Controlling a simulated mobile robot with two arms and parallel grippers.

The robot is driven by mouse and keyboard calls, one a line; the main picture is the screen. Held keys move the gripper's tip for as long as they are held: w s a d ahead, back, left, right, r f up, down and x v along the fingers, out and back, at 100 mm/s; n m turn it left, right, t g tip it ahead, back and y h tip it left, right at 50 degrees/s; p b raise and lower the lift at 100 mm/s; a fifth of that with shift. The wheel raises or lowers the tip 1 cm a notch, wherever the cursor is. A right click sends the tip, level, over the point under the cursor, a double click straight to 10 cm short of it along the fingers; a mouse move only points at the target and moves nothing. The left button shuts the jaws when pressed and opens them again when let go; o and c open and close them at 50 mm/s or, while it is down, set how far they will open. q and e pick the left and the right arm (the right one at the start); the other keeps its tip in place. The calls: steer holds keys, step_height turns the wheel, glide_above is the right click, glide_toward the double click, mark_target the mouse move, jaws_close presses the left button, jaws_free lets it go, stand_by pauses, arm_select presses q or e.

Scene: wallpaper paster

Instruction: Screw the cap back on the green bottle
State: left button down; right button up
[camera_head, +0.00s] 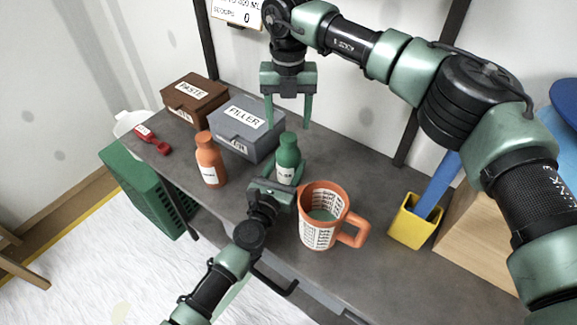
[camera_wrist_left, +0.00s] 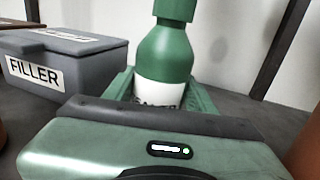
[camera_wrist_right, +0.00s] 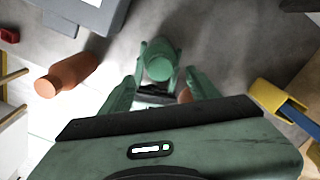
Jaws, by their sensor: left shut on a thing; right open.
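The green bottle (camera_head: 287,160) stands upright on the grey table with a white label. Its green cap (camera_head: 289,139) appears to sit on top; whether it is threaded on I cannot tell. The bottle also shows in the left wrist view (camera_wrist_left: 163,62), with its top cut off, and from above in the right wrist view (camera_wrist_right: 159,66). My left gripper (camera_head: 284,178) is shut around the bottle's lower body. My right gripper (camera_head: 288,125) is open and empty, pointing down above the bottle, its fingertips either side of the cap and slightly higher.
An orange mug (camera_head: 318,232) stands close right of the bottle. An orange bottle (camera_head: 210,165), a grey FILLER box (camera_head: 243,138) and a brown PASTE box (camera_head: 187,107) stand to the left. A yellow holder (camera_head: 412,225) with a blue tool is at right.

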mark_target(284, 172)
arm_select(q)
steer(key=shift+c, duration=2.1)
jaws_free()
arm_select(e)
step_height(284, 172, up, 7)
arm_select(q)
steer(key=v, duration=0.8)
steer(key=shift+w, duration=0.1)
steer(key=shift+f, duration=0.1)
arm_select(e)
steer(key=shift+f, duration=0.1)
